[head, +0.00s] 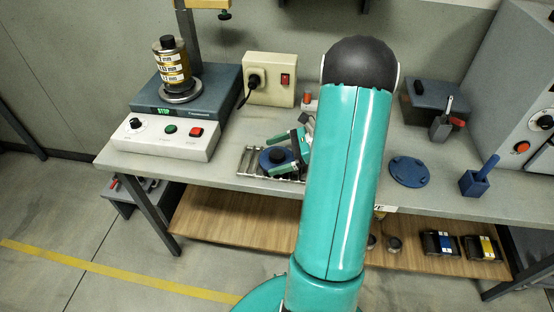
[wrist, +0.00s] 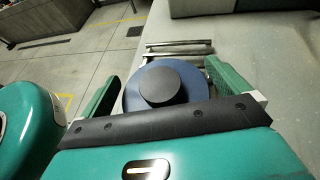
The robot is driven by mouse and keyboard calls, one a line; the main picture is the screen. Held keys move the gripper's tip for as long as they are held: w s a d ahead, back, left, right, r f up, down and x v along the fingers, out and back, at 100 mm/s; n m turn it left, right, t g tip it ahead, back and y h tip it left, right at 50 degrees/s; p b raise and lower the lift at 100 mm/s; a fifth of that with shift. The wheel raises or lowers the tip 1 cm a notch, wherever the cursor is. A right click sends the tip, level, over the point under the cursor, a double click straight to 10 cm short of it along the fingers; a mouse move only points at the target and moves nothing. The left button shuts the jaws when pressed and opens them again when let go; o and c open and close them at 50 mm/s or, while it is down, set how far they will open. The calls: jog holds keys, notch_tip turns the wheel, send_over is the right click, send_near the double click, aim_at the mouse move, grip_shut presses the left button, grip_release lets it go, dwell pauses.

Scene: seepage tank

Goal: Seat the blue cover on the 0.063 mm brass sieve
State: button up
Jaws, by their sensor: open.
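The blue cover (head: 272,159), a round disc with a dark knob, sits on a small metal rod rack (head: 246,160) at the bench's front edge. My gripper (head: 287,152) is open over it. In the wrist view the cover (wrist: 190,84) lies between the two green fingers (wrist: 165,88), its dark knob facing the camera; I cannot tell whether either finger touches it. A brass sieve stack (head: 172,67) with white labels and a dark top stands on the shaker at the left. Its labels are too small to read, so I cannot pick out the 0.063 mm sieve.
The grey shaker (head: 205,90) has a control panel (head: 165,138) in front. A beige switch box (head: 270,80) stands behind. A flat blue disc (head: 409,172) and a small blue box with a handle (head: 475,183) lie to the right. My arm hides the bench's middle.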

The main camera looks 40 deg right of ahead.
jog(key=c, duration=0.9)
jog(key=shift+s, duration=0.1)
